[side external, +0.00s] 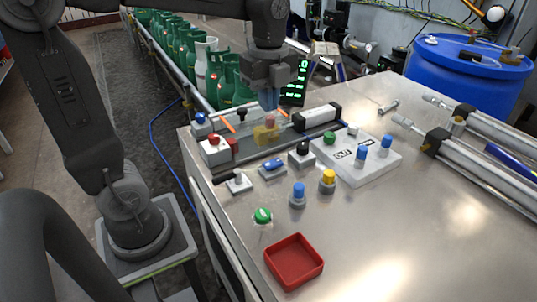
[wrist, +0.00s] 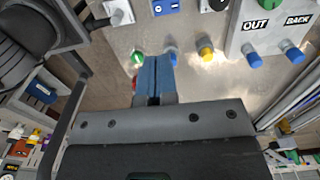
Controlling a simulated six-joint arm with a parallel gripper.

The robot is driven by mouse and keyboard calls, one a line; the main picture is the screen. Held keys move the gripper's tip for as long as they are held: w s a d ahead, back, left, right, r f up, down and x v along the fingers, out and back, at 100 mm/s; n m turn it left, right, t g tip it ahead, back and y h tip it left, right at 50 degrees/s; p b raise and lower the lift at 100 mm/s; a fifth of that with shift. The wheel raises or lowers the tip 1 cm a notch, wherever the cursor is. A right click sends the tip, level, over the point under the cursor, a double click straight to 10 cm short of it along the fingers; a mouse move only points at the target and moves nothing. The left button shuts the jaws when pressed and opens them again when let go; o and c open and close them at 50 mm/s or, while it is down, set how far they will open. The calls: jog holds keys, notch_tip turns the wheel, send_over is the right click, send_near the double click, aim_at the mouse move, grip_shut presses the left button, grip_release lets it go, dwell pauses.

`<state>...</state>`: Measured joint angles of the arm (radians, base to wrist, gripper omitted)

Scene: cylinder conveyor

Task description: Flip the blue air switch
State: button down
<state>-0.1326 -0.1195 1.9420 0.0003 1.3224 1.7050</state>
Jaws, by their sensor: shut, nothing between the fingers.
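A blue rocker-type switch (side external: 272,167) on a small grey base sits on the steel table among other controls. It also shows at the top edge of the wrist view (wrist: 163,6), partly cut off. Other blue controls are near, such as a round blue button (side external: 298,194). My gripper (side external: 268,106) has blue fingers pointing down. In the side view it appears above and behind the blue switch, apart from it. In the wrist view the fingers (wrist: 155,62) are together with nothing between them. Which way the switch is set is too small to tell.
A lever switch (side external: 237,182), black knob (side external: 301,154), yellow button (side external: 328,180) and green knob (side external: 263,215) surround the switch. A white panel (side external: 372,174) with blue pegs is at right. A red tray (side external: 293,262) lies in front. The table's right front is clear.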

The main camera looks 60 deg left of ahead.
aim_at(268, 164)
jog(key=shift+f, duration=0.1)
notch_tip(268, 164, down, 14)
jog(key=shift+r, duration=0.1)
dwell(0.6)
